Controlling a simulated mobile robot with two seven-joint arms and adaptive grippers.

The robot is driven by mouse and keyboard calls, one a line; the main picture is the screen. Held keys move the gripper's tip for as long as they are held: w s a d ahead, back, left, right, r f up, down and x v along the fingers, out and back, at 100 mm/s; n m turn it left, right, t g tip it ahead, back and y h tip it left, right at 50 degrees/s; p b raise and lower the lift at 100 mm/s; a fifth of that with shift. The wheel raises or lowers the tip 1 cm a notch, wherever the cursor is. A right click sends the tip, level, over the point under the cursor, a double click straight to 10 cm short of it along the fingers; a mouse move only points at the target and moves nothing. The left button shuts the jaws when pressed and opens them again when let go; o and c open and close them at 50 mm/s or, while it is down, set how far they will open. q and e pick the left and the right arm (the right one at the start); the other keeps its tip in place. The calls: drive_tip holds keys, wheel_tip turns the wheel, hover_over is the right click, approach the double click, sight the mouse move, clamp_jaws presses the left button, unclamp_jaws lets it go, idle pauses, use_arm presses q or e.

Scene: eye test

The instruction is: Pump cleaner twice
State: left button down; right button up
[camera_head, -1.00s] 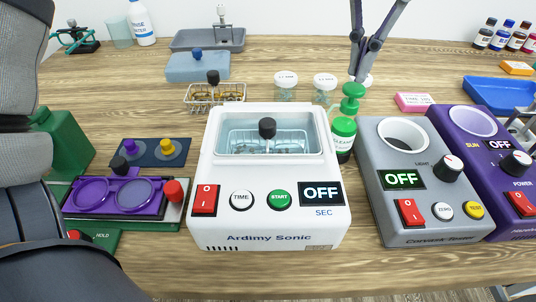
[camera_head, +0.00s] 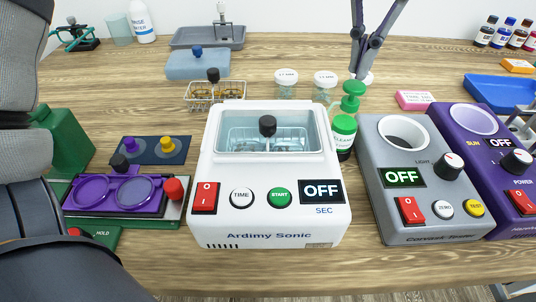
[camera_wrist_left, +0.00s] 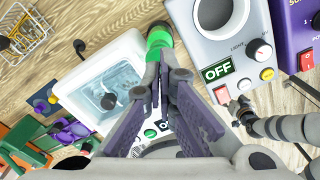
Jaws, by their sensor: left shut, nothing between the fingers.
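The cleaner bottle (camera_head: 344,136) stands upright behind the right back corner of the white Ardimy Sonic unit, with a green cap and green pump head (camera_head: 353,88). My left gripper (camera_head: 359,74) comes down from above, shut and empty, its tips at the top of the pump head. I cannot tell whether they touch it. In the left wrist view the closed fingers (camera_wrist_left: 161,68) point at the green pump (camera_wrist_left: 159,40), and they partly hide the bottle. A grey arm with a dark end (camera_wrist_left: 240,108), probably my right gripper, shows at the right; its jaws are unclear.
The Ardimy Sonic unit (camera_head: 269,222) stands left of the bottle. A grey tester (camera_head: 432,218) and a purple unit (camera_head: 481,155) stand to the right. Jars (camera_head: 286,85) stand behind. A pink block (camera_head: 414,100) lies right of the bottle.

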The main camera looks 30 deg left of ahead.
sight(355, 84)
use_arm(q)
drive_tip(key=shift+f, duration=0.1)
drive_tip(key=shift+f, duration=1.55)
drive_tip(key=shift+r, duration=1.65)
drive_tip(key=shift+f, duration=0.1)
drive_tip(key=shift+f, duration=1.55)
drive_tip(key=shift+r, duration=1.65)
drive_tip(key=shift+r, duration=0.1)
